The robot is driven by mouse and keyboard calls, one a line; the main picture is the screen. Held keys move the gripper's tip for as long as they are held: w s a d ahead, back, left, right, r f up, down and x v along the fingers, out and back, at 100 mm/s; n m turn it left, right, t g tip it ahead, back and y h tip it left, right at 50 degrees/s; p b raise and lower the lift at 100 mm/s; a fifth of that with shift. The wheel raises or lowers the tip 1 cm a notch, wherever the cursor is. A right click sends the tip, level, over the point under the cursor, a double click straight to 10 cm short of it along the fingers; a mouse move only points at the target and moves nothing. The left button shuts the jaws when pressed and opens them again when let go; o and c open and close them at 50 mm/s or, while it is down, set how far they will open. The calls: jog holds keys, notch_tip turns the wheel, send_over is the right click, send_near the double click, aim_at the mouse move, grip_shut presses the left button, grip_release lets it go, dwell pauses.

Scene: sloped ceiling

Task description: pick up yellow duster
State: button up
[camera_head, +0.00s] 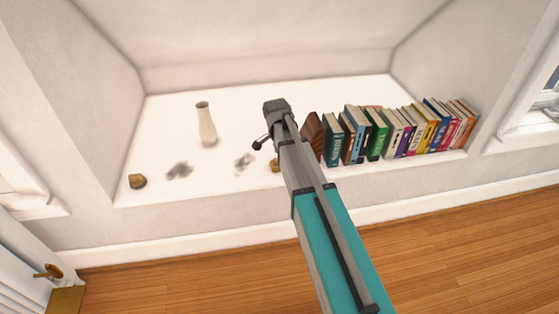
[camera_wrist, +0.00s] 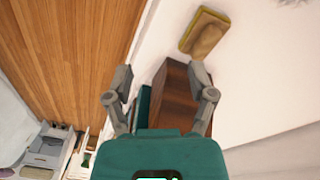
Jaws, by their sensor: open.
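The yellow duster (camera_wrist: 205,32) is a small tan block with a yellow edge, lying on the white shelf at the top right of the wrist view. In the head view, a small yellowish-brown piece of it (camera_head: 275,166) shows beside my arm, which seems to hide the rest. My gripper (camera_wrist: 162,82) is open and empty, with its fingers spread apart. The duster is beyond the right fingertip and not between the fingers. In the head view, one finger of my gripper (camera_head: 260,142) shows above the shelf; the other is hidden.
A brown wooden block (camera_head: 312,134) stands at the left end of a row of books (camera_head: 400,130); it also lies below my fingers in the wrist view (camera_wrist: 175,95). A pale vase (camera_head: 207,126), dark smudges (camera_head: 179,170) and another small brown-yellow object (camera_head: 137,181) are on the shelf's left.

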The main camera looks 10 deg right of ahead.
jog(key=w+a+r+m+p, duration=0.1)
jog(key=w+r+m, duration=0.1)
jog(key=w+m, duration=0.2)
jog(key=w, duration=0.3)
jog(key=shift+w+r+m+h+p, duration=0.3)
jog(key=shift+w+m+p, duration=0.1)
jog(key=shift+f, duration=0.1)
jog(key=f+b, duration=0.5)
jog(key=d+f+b, duration=0.1)
jog(key=f+b, duration=0.1)
jog(key=b, duration=0.1)
jog(key=shift+d+f, duration=0.1)
jog(key=shift+f, duration=0.3)
jog(key=shift+f+b, duration=0.3)
jog(key=shift+w+d+f+b, duration=0.1)
jog(key=shift+d+f+b, duration=0.1)
jog(key=shift+f+b, duration=0.65)
jog(key=shift+d+f+b, duration=0.15)
jog(key=shift+f+b, duration=0.7)
jog(key=shift+w+d+f+b, duration=0.1)
jog(key=shift+d+f+b, duration=0.1)
jog(key=shift+f+b, duration=0.65)
grip_shut()
